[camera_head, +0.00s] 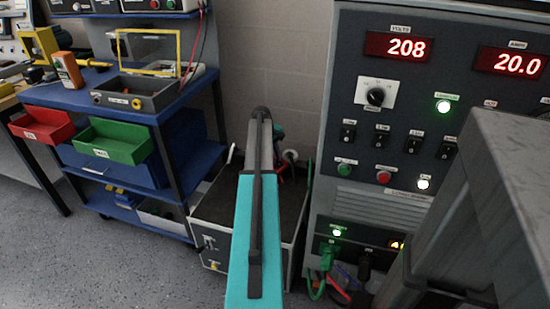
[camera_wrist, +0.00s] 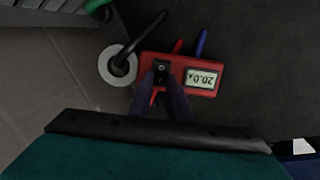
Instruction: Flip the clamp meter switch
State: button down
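The clamp meter (camera_wrist: 178,74) is a red box lying on a dark surface in the wrist view. It has a black rocker switch (camera_wrist: 161,71) and a lit display (camera_wrist: 202,79) that reads 20.0 upside down. My gripper (camera_wrist: 161,82) reaches over the meter, its two dark fingers apart, with red showing between them. The fingertips are beside the near end of the switch; I cannot tell whether they touch it. In the head view my arm hides most of the meter and the gripper.
A white ring (camera_wrist: 118,65) with a black cable through it adjoins the meter. The grey open-topped case (camera_head: 213,225) stands below my arm. A control cabinet (camera_head: 345,135) showing 208 volts and 20.0 amps is at right. A blue cart (camera_head: 180,100) with red and green bins stands left.

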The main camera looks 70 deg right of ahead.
jog(key=shift+s, duration=0.1)
jog(key=shift+s+a+t, duration=0.15)
jog(key=shift+a+t, duration=0.05)
jog(key=shift+t, duration=0.2)
jog(key=shift+s+t+h, duration=0.15)
jog(key=shift+t+h, duration=0.55)
jog(key=shift+t, duration=0.1)
jog(key=c, duration=1.6)
grip_release()
jog(key=shift+c, duration=0.2)
jog(key=shift+r, duration=0.1)
